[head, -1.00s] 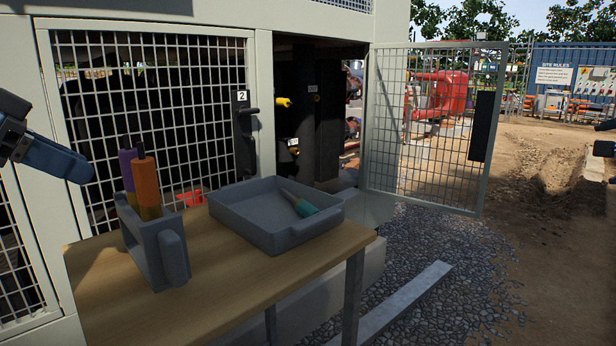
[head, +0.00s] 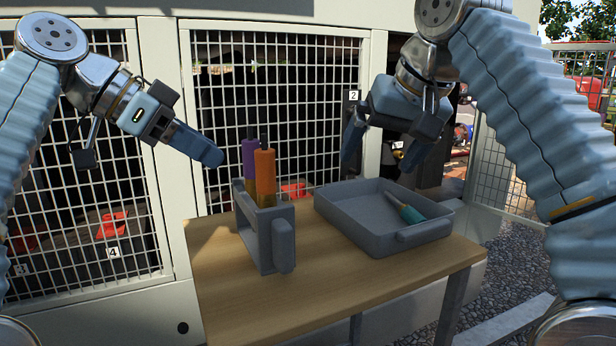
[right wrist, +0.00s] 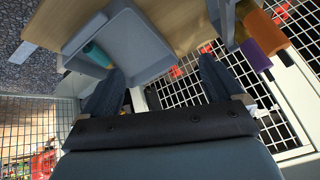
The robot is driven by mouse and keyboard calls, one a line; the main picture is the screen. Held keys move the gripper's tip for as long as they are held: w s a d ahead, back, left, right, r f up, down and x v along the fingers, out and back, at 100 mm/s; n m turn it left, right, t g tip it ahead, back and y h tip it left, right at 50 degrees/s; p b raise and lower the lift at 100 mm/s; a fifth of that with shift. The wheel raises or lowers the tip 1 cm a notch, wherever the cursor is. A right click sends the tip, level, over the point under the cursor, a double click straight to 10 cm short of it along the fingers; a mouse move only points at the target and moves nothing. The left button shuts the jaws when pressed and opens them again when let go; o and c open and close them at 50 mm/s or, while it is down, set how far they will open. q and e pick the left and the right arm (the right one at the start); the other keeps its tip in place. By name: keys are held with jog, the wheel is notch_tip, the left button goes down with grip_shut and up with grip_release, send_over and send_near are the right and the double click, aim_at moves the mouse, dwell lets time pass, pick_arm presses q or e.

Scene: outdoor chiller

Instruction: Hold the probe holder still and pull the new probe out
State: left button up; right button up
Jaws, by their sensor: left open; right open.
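The grey probe holder (head: 262,236) stands upright on the wooden table. An orange probe (head: 265,178) and a purple probe (head: 249,158) stand in it, their lower ends hidden. In the right wrist view the orange probe (right wrist: 263,32) and purple probe (right wrist: 255,56) show at the upper right. A teal-handled probe (head: 408,212) lies in the grey tray (head: 352,238). My left gripper (head: 214,158) is open and empty, left of the holder and apart from it. My right gripper (head: 382,160) is open, pointing down above the tray's back; its fingers (right wrist: 160,88) frame nothing held.
The table (head: 225,300) has bare top in front of the holder and tray. A mesh-fronted cabinet (head: 290,90) stands close behind it. An open mesh door (head: 497,170) is at the right, over gravel (head: 480,300).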

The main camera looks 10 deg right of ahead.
aim_at(282, 248)
jog(key=s+a+f+n+g, duration=0.1)
jog(key=s+a+n, duration=0.15)
jog(key=a, duration=0.45)
jog(key=s+a+f+n+g, duration=0.1)
jog(key=s+a+n, duration=0.15)
jog(key=a, duration=0.35)
jog(key=shift+h, duration=0.3)
jog(key=x, duration=1.3)
jog(key=shift+s+a+f, duration=0.15)
jog(key=shift+a+f, duration=0.05)
jog(key=shift+a, duration=0.05)
grip_shut()
